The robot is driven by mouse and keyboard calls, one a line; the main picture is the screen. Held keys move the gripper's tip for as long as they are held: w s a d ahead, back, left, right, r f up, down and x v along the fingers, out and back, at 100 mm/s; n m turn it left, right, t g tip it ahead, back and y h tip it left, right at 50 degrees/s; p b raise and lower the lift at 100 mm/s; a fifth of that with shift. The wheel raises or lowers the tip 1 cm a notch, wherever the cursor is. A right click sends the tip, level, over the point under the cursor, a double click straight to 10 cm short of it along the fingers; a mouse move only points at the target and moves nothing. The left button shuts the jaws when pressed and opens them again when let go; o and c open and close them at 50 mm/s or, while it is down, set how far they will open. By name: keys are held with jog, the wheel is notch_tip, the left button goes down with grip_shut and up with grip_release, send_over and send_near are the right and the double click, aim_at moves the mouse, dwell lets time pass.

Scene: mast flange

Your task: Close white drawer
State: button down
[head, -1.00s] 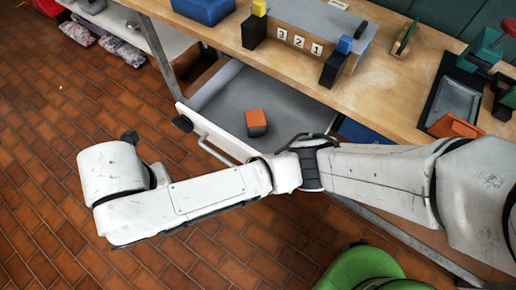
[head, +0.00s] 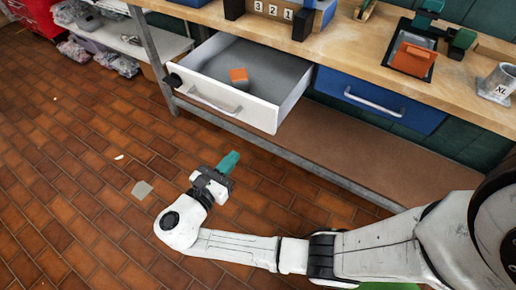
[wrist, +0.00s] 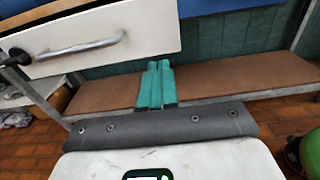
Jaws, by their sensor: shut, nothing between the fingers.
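The white drawer (head: 232,104) hangs open under the wooden workbench in the head view, with its grey inside showing. Its front carries a metal bar handle (head: 214,99). An orange and dark block (head: 239,77) lies inside it. In the wrist view the white drawer front (wrist: 95,42) and its handle (wrist: 82,48) fill the upper left. My gripper (head: 230,160) has teal fingers that are shut and empty. It is in front of the drawer and apart from it. The wrist view shows the fingers (wrist: 156,85) side by side, below and right of the handle.
A closed blue drawer (head: 372,100) is right of the white one. A brown lower shelf (head: 345,142) runs beneath, with a metal rail (head: 290,160) in front. The workbench (head: 350,45) holds several items. A green round object (wrist: 311,152) stands at lower right. Brick floor is open at left.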

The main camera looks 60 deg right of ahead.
send_near(265, 121)
jog(key=shift+h, duration=0.3)
jog(key=d, duration=0.7)
jog(key=shift+f, duration=0.25)
jog(key=shift+d, duration=0.2)
jog(key=d, duration=0.8)
jog(key=d+b, duration=0.1)
jog(key=d, duration=0.7)
jog(key=w+d+b, duration=0.1)
jog(key=d, duration=0.8)
jog(key=shift+f, duration=0.1)
jog(key=shift+d, duration=0.8)
